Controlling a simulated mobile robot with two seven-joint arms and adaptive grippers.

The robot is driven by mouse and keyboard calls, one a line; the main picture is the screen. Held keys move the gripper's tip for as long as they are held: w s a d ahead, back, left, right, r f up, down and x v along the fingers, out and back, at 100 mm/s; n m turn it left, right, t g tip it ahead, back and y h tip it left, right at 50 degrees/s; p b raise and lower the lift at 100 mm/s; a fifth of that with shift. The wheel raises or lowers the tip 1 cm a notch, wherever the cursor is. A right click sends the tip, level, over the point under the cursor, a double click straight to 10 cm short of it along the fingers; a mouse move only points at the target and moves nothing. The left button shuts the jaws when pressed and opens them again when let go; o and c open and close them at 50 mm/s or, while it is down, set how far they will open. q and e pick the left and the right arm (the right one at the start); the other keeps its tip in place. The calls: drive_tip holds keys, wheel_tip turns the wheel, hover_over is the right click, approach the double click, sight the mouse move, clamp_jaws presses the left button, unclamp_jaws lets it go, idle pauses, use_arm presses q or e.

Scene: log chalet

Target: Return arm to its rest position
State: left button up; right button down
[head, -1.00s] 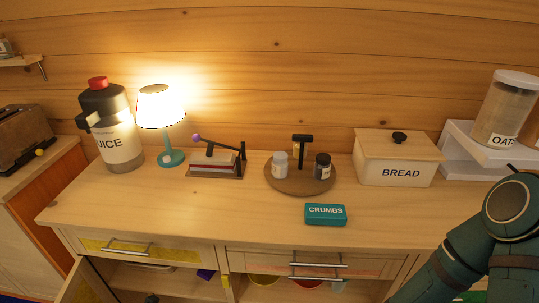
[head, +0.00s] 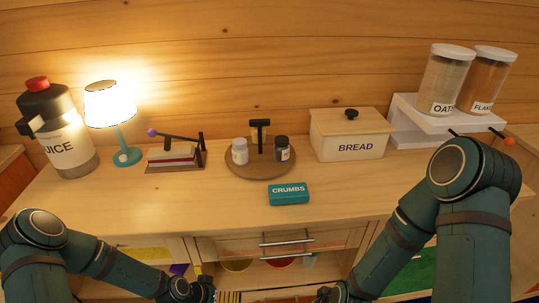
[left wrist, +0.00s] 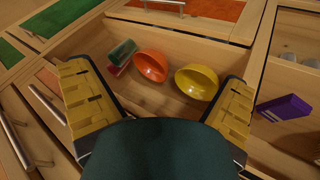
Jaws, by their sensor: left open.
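My left gripper (head: 203,290) is low at the front of the counter in the head view, mostly cut off by the bottom edge. In the left wrist view its yellow-padded fingers (left wrist: 157,88) are spread wide with nothing between them. Beyond them are an orange bowl (left wrist: 151,66) and a yellow bowl (left wrist: 196,81) in a wooden compartment, apart from the fingers. My right arm (head: 425,220) reaches down in front of the counter's right side. Its gripper end (head: 333,293) is at the bottom edge, too little shown to tell its jaws.
The counter (head: 110,205) holds a juice dispenser (head: 66,145), a lit lamp (head: 112,105), a round tray (head: 240,170) with shakers, a crumbs box (head: 289,194) and a bread box (head: 350,140). A purple item (left wrist: 286,107) lies right of the bowls. The counter's front left is bare.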

use_arm(q)
drive_tip(key=s+d+r+n+g+y, duration=0.2)
drive_tip(key=s+d+r+n, duration=0.1)
drive_tip(key=s+r, duration=0.5)
drive_tip(key=shift+s+d+y, duration=0.3)
drive_tip(key=shift+s+d, duration=0.15)
drive_tip(key=shift+d, duration=0.3)
